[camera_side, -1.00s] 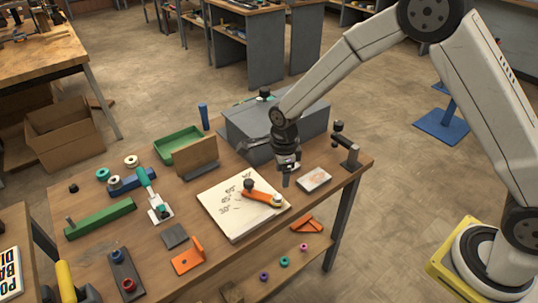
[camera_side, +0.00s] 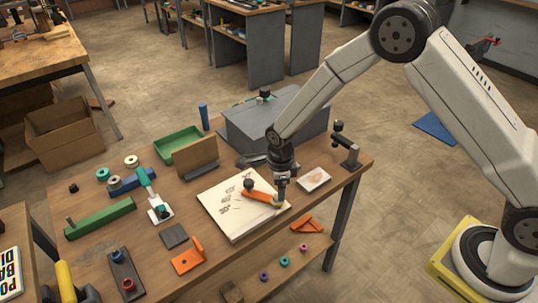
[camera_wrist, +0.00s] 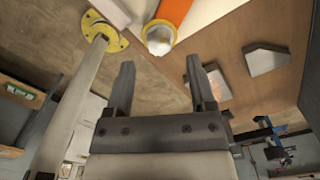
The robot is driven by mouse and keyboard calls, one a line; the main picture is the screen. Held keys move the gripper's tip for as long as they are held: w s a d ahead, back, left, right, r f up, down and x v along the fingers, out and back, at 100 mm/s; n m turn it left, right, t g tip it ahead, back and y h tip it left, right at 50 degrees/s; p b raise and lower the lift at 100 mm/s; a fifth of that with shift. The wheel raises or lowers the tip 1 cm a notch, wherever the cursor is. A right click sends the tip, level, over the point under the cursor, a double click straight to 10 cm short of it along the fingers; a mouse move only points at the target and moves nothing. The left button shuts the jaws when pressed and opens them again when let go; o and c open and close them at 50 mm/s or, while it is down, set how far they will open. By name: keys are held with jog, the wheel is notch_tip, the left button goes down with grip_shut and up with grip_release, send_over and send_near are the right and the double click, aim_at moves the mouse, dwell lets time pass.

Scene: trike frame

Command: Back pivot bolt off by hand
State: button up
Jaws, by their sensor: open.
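An orange link (camera_side: 262,196) lies on a white board (camera_side: 232,225) with dark markings. A dark knob (camera_side: 248,184) stands at its left end. The link's right end is partly hidden behind my gripper (camera_side: 281,196) in the side view. In the wrist view the orange link (camera_wrist: 174,12) ends in a yellowish ring with a pale bolt head (camera_wrist: 159,42) in it. My gripper (camera_wrist: 160,78) is open and empty. The bolt head shows beyond the fingertips, roughly in line with the gap between them. I cannot tell whether a finger touches it.
A grey box (camera_side: 275,120) stands behind the board. A small pale block (camera_side: 314,179) and a dark post fixture (camera_side: 347,150) are to the right. An orange bracket (camera_side: 187,257) and an orange triangular piece (camera_side: 308,226) lie in front. A green tray (camera_side: 178,143) sits at the back.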

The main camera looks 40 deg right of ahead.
jog(key=shift+f, duration=1.5)
grip_shut()
